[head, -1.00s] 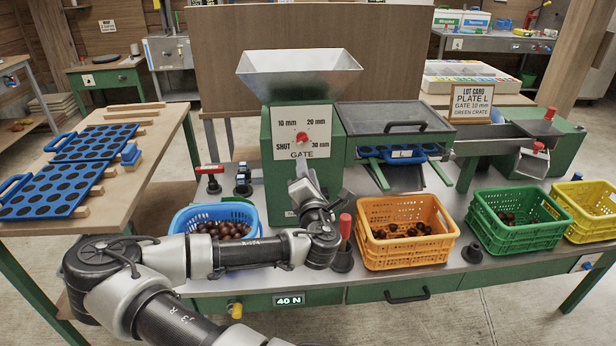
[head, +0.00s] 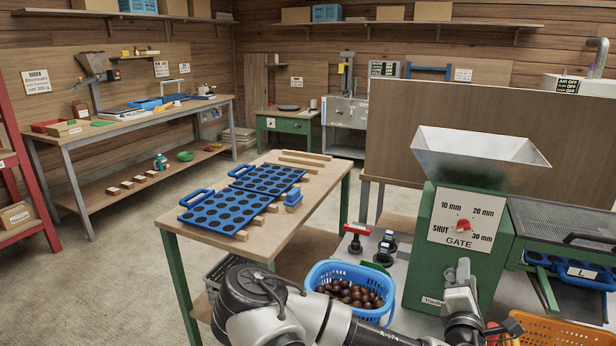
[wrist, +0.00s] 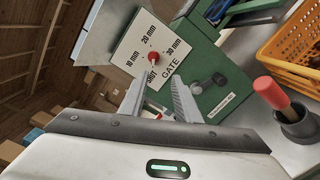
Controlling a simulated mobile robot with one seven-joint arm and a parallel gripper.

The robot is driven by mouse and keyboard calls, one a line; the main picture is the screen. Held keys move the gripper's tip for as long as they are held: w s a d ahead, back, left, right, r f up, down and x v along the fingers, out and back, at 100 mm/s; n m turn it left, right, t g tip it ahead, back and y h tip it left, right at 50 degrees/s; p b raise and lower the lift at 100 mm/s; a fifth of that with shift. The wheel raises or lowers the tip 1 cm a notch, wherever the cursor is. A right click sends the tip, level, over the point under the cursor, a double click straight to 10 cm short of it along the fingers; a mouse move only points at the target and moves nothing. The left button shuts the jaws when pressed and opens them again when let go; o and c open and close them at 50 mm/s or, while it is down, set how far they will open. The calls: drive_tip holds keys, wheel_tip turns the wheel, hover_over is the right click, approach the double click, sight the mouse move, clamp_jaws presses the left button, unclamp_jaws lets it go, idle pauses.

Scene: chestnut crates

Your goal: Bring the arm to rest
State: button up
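My gripper (head: 466,300) is in front of the green sorting machine (head: 425,265), below its gate plate. In the wrist view my gripper (wrist: 158,105) has its two fingers apart, with nothing between them. The arm is bent and stretches low across the front of the table. The gate plate (wrist: 128,75) with its red knob (wrist: 153,58) lies beyond the fingertips. I cannot tell whether the fingers touch the machine.
A blue basket of chestnuts (head: 313,280) stands close behind my arm. An orange crate (head: 540,328) is at the lower right. A red-handled tool (wrist: 270,92) stands in a dark holder right of the gripper. A side table (head: 305,200) holds blue trays. Open floor lies left.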

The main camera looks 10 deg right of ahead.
drive_tip(key=s+a+f+m+g+y, duration=0.15)
drive_tip(key=s+f+m+g, duration=0.35)
drive_tip(key=f+m+g, duration=0.5)
drive_tip(key=a+r+m+t+y, duration=0.1)
drive_tip(key=a+r+m+y, duration=0.25)
drive_tip(key=a, duration=0.55)
drive_tip(key=a+r+m+y, duration=0.2)
drive_tip(key=a+m+y, duration=0.15)
drive_tip(key=a, duration=0.55)
drive_tip(key=s+a+r+y+p, duration=0.1)
drive_tip(key=s+a+r, duration=0.4)
drive_tip(key=s+r, duration=0.3)
drive_tip(key=s+a+r+y, duration=0.1)
drive_tip(key=s+a+r, duration=0.4)
drive_tip(key=r, duration=0.6)
wheel_tip(320, 180, up, 19)
drive_tip(key=p, duration=2)
drive_tip(key=shift+s+d+r, duration=0.15)
drive_tip(key=shift+s+d, duration=0.15)
drive_tip(key=shift+s, duration=0.05)
drive_tip(key=shift+h, duration=0.25)
